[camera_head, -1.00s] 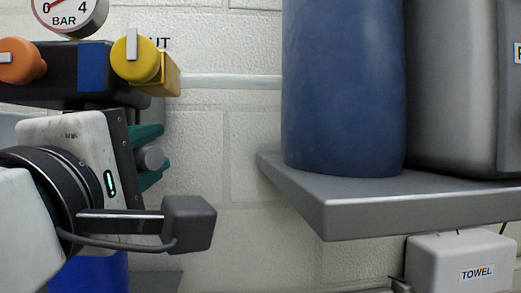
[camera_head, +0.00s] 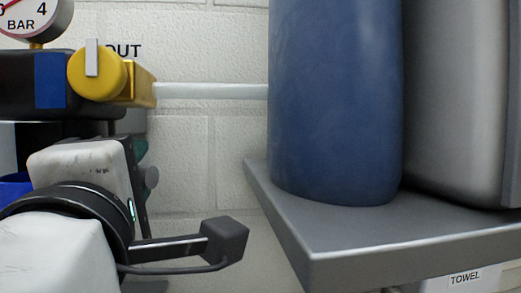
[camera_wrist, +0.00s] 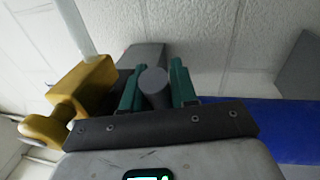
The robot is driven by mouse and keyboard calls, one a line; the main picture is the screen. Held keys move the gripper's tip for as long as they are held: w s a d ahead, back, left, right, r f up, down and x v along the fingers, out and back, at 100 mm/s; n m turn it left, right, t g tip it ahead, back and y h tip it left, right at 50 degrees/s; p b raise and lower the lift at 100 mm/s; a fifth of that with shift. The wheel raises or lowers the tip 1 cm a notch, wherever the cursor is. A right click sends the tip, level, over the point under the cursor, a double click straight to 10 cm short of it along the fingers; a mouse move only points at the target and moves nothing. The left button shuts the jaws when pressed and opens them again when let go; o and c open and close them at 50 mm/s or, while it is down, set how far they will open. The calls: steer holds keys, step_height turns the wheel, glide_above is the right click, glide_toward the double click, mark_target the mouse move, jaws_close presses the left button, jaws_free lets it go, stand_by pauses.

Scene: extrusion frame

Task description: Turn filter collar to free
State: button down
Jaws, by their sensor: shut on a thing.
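A short grey round-ended peg (camera_wrist: 153,82), which looks like a grip of the filter collar, sits between the green fingers of my gripper (camera_wrist: 156,88) in the wrist view. The fingers are shut on it from both sides. The peg's end also shows in the head view (camera_head: 151,178), just right of my gripper's dark front plate. The rest of the collar is mostly hidden by my gripper. A dark grey block (camera_wrist: 146,55) lies behind the peg. A blue body (camera_wrist: 275,120) shows at the right in the wrist view.
A yellow valve knob (camera_head: 97,73) and black manifold (camera_head: 25,85) stand above my gripper, below a pressure gauge (camera_head: 35,15). A pale pipe (camera_head: 210,91) runs right to a blue cylinder (camera_head: 335,100) on a grey shelf (camera_head: 400,245). Clear wall separates gripper and shelf.

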steer(key=shift+w+f+n+y, duration=0.1)
steer(key=shift+w+n+y, duration=0.2)
steer(key=shift+y, duration=0.2)
steer(key=c, duration=1)
jaws_free()
steer(key=shift+o, duration=0.2)
